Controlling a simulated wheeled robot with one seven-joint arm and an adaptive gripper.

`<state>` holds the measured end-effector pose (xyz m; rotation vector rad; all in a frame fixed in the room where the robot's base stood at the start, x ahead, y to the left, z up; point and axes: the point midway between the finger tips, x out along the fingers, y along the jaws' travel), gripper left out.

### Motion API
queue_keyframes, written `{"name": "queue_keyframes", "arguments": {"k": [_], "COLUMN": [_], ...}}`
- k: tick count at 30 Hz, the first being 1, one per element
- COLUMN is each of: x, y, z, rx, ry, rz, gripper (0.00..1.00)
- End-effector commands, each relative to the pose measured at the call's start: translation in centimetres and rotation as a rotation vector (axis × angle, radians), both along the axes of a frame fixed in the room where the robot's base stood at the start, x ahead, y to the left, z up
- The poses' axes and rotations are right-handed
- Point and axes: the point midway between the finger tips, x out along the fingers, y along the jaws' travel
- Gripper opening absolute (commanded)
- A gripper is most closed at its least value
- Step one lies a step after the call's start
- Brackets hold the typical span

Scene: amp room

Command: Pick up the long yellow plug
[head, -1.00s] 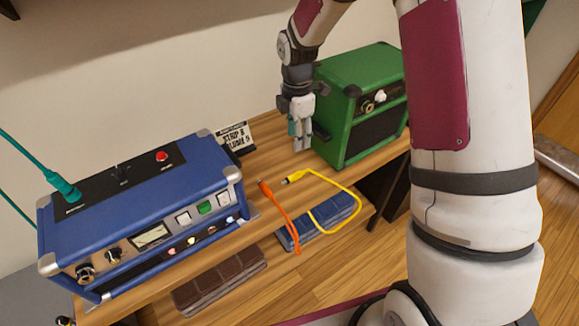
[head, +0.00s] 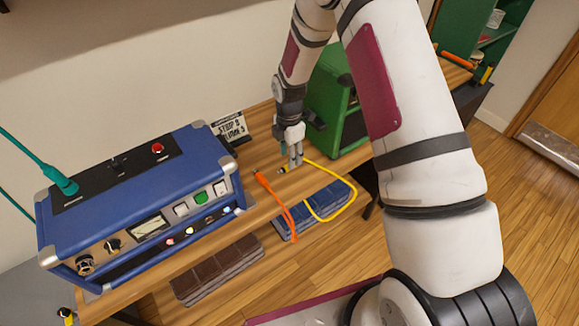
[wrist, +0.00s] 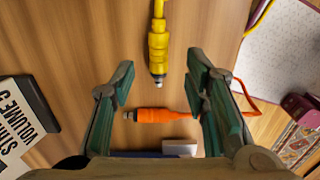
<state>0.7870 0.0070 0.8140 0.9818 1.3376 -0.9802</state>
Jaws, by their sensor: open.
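The yellow plug (head: 284,169) lies on the wooden bench top, with its yellow cable looping over the front edge. In the wrist view the yellow plug (wrist: 158,50) points toward my palm, roughly centred between the fingertips. My gripper (head: 296,163) is just above the bench, close beside the plug in the head view. In the wrist view my gripper (wrist: 160,68) is open, with one green-padded finger on each side and nothing held. Whether the fingertips are level with the plug cannot be told.
An orange plug (wrist: 152,115) lies crosswise close by, nearer my palm. A blue amp (head: 140,200) stands left and a green amp (head: 325,95) right. Another yellow-and-black plug (head: 66,316) shows at the lower left.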

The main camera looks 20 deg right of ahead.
Motion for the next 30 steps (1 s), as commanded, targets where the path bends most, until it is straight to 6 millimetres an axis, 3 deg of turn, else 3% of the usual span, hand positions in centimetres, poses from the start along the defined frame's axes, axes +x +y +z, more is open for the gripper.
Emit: {"name": "queue_keyframes", "arguments": {"k": [9, 17, 23, 30], "x": [0.2, 0.2, 0.2, 0.2], "y": [-0.1, -0.1, -0.2, -0.2], "z": [-4.0, -4.3, -4.3, -4.3], "rx": [-0.001, 0.0, 0.0, 0.0], "ry": [0.002, 0.001, 0.001, 0.001], "rz": [0.001, 0.0, 0.0, 0.0], "gripper": [0.42, 0.42, 0.01, 0.0]}}
